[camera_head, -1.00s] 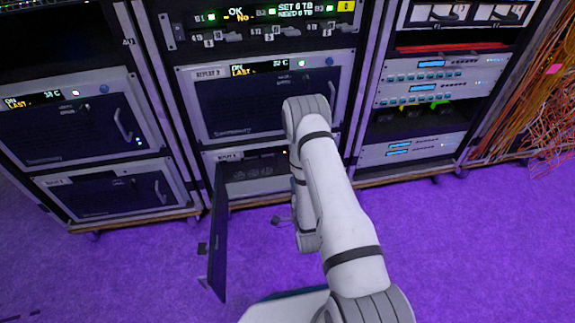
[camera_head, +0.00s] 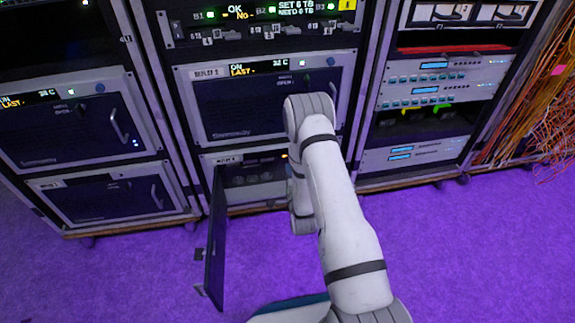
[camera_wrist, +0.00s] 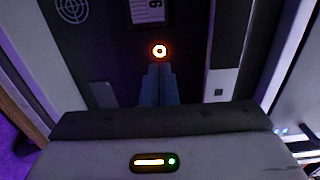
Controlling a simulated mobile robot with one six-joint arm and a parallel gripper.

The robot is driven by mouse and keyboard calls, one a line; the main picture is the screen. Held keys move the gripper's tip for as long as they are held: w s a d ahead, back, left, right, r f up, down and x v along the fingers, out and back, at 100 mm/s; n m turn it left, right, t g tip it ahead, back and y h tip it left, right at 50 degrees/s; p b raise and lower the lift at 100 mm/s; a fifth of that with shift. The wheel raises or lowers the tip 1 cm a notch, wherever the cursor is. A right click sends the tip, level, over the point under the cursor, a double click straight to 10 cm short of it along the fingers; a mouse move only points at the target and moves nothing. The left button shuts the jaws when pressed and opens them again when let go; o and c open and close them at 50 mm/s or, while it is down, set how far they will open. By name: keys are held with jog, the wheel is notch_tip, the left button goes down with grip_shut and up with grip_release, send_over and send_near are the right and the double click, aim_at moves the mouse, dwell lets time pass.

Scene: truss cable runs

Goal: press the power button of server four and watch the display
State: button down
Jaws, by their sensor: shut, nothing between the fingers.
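The lower middle server (camera_head: 250,195) has its front door (camera_head: 216,245) swung open to the left; its small label is too blurred to read. An orange light (camera_head: 285,156) glows at its upper right, partly beside my arm. In the wrist view a round power button (camera_wrist: 160,51) has a bright orange-red ring. My gripper (camera_wrist: 160,68) is shut and empty, its tips just below the ring in the picture; I cannot tell whether they touch it. In the head view my arm hides the gripper. The display (camera_head: 236,69) on the server above reads "ON" and "LAST".
Another closed server (camera_head: 105,195) stands at lower left, below a server with a lit display (camera_head: 35,98). A right rack (camera_head: 415,155) holds several units. Orange cables (camera_head: 545,120) hang at far right. The purple floor (camera_head: 110,270) is clear.

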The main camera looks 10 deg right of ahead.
jog(key=w+b, duration=0.1)
jog(key=w, duration=0.4)
jog(key=shift+b, duration=0.35)
jog(key=shift+w+r, duration=0.35)
jog(key=shift+w, duration=0.55)
jog(key=p, duration=0.4)
send_near(287, 162)
jog(key=s+a+r, duration=0.1)
jog(key=s+r, duration=0.4)
jog(key=s, duration=0.3)
jog(key=shift+w, duration=0.15)
